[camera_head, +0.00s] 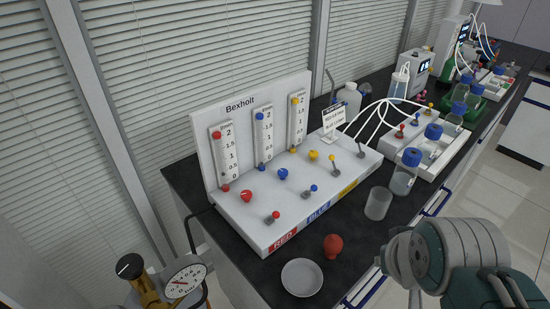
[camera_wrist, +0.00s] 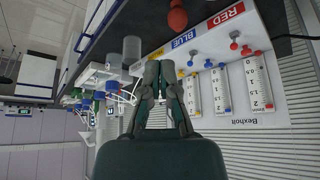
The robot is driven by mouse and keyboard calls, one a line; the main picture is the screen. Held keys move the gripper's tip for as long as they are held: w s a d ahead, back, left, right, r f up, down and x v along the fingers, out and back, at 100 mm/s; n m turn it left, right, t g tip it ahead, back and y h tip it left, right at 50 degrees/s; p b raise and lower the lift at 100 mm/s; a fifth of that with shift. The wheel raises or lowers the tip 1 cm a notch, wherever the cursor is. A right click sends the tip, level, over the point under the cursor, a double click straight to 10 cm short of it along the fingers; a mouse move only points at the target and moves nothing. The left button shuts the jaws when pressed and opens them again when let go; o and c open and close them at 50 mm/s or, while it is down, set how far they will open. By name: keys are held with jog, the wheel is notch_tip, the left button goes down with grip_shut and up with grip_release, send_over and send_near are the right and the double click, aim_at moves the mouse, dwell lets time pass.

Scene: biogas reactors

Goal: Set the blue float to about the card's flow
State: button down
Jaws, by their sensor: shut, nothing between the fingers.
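The Bexholt flow panel (camera_head: 238,135) stands on the dark bench with red, blue and yellow columns. The blue column (camera_head: 263,140) has blue marks near its top and bottom; I cannot tell which is the float. A round blue knob (camera_head: 283,174) sits in front of it, and a blue-tipped lever (camera_head: 308,191) stands nearer the front edge. The small white card (camera_head: 334,117) stands at the panel's right; its text is too small to read. My gripper (camera_wrist: 166,66) is shut and empty in the wrist view, apart from the panel, which appears upside down there.
A red bulb (camera_head: 333,246), a white dish (camera_head: 302,278) and a clear beaker (camera_head: 377,203) stand before the panel. Blue-capped bottles (camera_head: 405,172) and white tubing (camera_head: 372,112) lie to the right. A pressure gauge (camera_head: 186,281) is at lower left.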

jog(key=c, duration=0.9)
grip_release()
jog(key=o, duration=0.6)
jog(key=w, duration=0.1)
jog(key=r, duration=0.1)
jog(key=w, duration=0.1)
jog(key=shift+w+a+r, duration=0.15)
jog(key=shift+w+a, duration=0.1)
jog(key=shift+w, duration=0.1)
jog(key=shift+o, duration=0.2)
jog(key=m+g+h, duration=0.1)
jog(key=m, duration=0.2)
send_over(282, 172)
jog(key=s+a, duration=0.1)
jog(key=s, duration=0.3)
notch_tip(282, 172, down, 8)
jog(key=x, duration=1.1)
jog(key=shift+s, duration=0.2)
grip_shut()
